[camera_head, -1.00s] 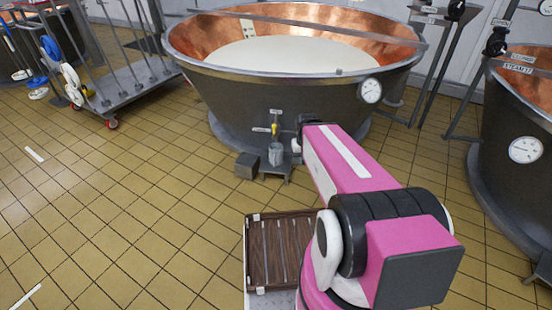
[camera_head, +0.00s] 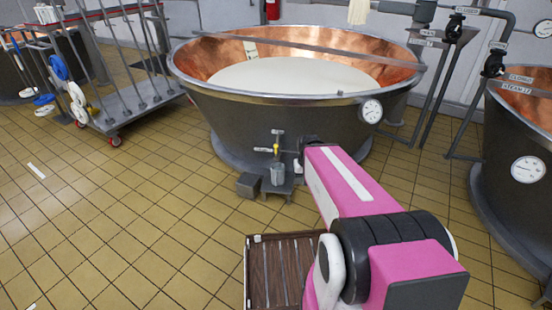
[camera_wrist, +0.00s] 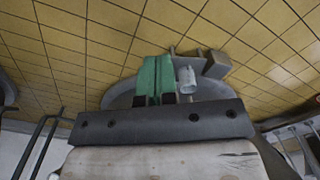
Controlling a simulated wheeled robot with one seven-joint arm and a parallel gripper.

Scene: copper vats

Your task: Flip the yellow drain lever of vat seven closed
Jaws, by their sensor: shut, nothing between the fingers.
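The copper-lined vat (camera_head: 240,112) with pale liquid stands ahead in the head view. Low on its front is a small yellow lever (camera_head: 276,149) at the drain, between small labels too small to read. Its exact setting is hard to tell. A grey cup (camera_head: 278,175) stands below it; the cup also shows in the wrist view (camera_wrist: 187,80). My gripper (camera_wrist: 156,72) shows its green fingers together and empty in the wrist view, beside the cup in the picture. In the head view it is near the drain, right of the lever, mostly hidden by my pink arm. The lever is not discernible in the wrist view.
A grey block (camera_head: 249,185) sits on the floor left of the cup. A wooden slatted rack (camera_head: 268,262) lies in front. A cart with upright tools (camera_head: 128,108) is at left; another vat (camera_head: 515,205) is at right. Tiled floor at left is clear.

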